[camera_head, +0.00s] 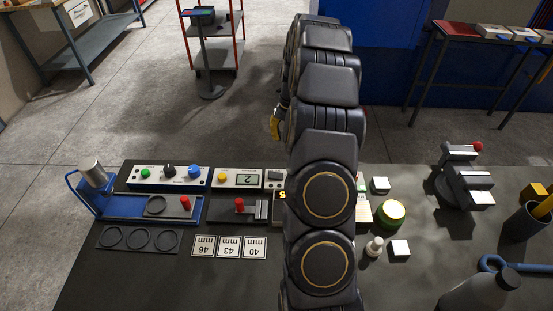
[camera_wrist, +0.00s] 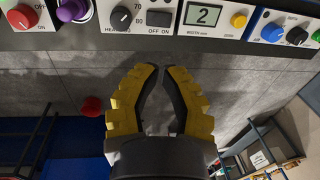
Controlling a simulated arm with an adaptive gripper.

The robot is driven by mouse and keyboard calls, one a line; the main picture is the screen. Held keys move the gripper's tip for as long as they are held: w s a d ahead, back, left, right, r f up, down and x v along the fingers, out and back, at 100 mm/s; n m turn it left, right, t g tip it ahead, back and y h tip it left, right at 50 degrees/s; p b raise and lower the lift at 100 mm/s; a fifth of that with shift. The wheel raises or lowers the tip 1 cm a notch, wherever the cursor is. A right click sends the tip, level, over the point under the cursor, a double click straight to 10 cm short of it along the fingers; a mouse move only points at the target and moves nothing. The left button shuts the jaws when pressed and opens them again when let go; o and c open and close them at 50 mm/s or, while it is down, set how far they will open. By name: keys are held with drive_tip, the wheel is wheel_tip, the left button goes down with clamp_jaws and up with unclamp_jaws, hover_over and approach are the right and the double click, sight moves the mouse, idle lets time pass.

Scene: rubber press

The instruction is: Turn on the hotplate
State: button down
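The hotplate's controls are likely the white panel in the wrist view, with a dark heating knob (camera_wrist: 122,16) and a black rocker switch (camera_wrist: 160,18) labelled ON and OFF. In the head view only the left end of that panel (camera_head: 275,178) shows; my arm hides the rest. My gripper (camera_wrist: 161,67) has yellow fingers with dark pads. Its tips are nearly together, with nothing between them, below the panel's edge in the wrist picture and apart from the switch. In the head view a yellow finger (camera_head: 275,125) shows beside my arm, beyond the table's far edge.
Close beside the panel are a display unit (camera_wrist: 204,16) reading 2 and a red OFF/ON knob (camera_wrist: 22,17). A panel with green, black and blue knobs (camera_head: 168,175) stands further left. A bottle (camera_head: 480,290) and a vise-like device (camera_head: 466,180) stand right. Open floor lies behind.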

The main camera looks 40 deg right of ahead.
sight(273, 174)
drive_tip(key=shift+w+a+r, duration=0.1)
idle(0.3)
drive_tip(key=f, duration=0.4)
drive_tip(key=w+a+f, duration=0.1)
drive_tip(key=f, duration=0.9)
drive_tip(key=shift+w+a, duration=0.25)
